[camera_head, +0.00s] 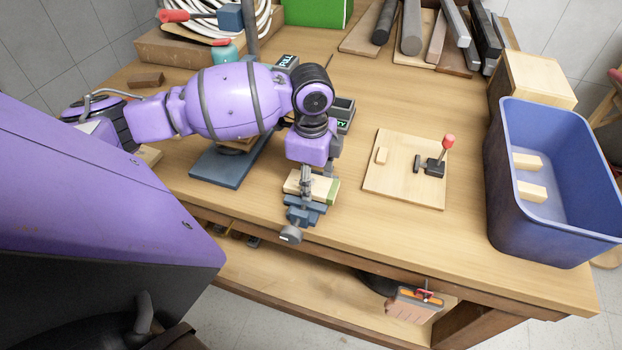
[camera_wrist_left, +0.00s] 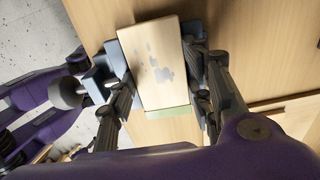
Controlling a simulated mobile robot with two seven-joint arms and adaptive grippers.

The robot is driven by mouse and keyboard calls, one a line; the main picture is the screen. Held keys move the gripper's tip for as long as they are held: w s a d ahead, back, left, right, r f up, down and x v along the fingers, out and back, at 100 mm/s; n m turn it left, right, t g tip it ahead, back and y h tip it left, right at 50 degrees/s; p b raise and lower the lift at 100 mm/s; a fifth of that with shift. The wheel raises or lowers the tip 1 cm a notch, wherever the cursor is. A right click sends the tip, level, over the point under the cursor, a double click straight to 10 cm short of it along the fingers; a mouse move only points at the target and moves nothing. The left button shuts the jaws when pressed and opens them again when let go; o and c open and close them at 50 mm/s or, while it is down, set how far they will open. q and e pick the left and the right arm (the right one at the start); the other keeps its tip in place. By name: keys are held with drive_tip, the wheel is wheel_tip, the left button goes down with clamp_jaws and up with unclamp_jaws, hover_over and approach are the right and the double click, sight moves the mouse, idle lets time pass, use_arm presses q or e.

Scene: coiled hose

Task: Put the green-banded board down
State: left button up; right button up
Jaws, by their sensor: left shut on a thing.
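The green-banded board (camera_head: 297,183) is a small pale wooden block with a green band at its right end in the head view. In the left wrist view the board (camera_wrist_left: 155,60) lies between my fingers, its green band at the near end. My left gripper (camera_head: 307,188) is shut on it from above; its fingers (camera_wrist_left: 160,80) press along the board's two long sides. The board is at a blue vise (camera_head: 301,217) on the table's front edge. Whether it rests on the vise or hovers just above is unclear. My right gripper is not in view.
A light board with a red-knobbed lever (camera_head: 390,188) lies right of the vise. A blue bin (camera_head: 540,235) with pale blocks stands at the right. A dark blue plate (camera_head: 222,172) lies under my left arm.

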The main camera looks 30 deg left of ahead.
use_arm(q)
drive_tip(key=shift+s+d+f, duration=0.1)
drive_tip(key=shift+s+f, duration=0.15)
drive_tip(key=shift+f, duration=0.25)
drive_tip(key=shift+s+f, duration=0.2)
drive_tip(key=shift+f, duration=0.3)
drive_tip(key=shift+s+f, duration=0.15)
drive_tip(key=shift+f, duration=0.2)
drive_tip(key=shift+c, duration=1.4)
drive_tip(key=o, duration=1.6)
drive_tip(key=shift+w+f, duration=0.15)
drive_tip(key=shift+w, duration=0.4)
drive_tip(key=shift+s+r, duration=0.2)
drive_tip(key=shift+r, duration=0.2)
drive_tip(key=shift+w+r, duration=0.1)
drive_tip(key=shift+w, duration=0.05)
